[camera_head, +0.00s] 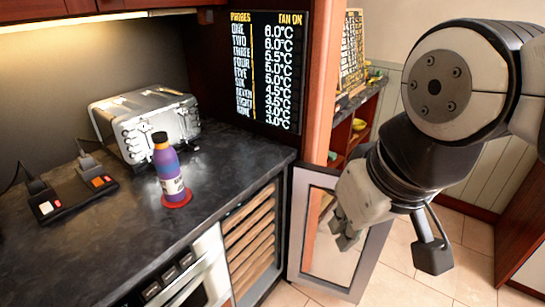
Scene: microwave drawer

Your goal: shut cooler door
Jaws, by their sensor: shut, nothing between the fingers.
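The cooler (250,240) is under the counter, with several wooden shelves showing in its opening. Its glass door (369,262), in a grey frame, stands wide open, swung out to the right of the opening. My gripper (343,232) points down and left in front of the door's pane. Its fingers are together and empty. The wrist and gripper body hide the door's upper right part. I cannot tell whether the fingers touch the door.
A purple bottle with an orange neck (168,172) stands on a red coaster (176,199) on the dark counter (225,165). Tiled floor (410,285) is clear right of the door. A wooden cabinet (520,235) stands far right.

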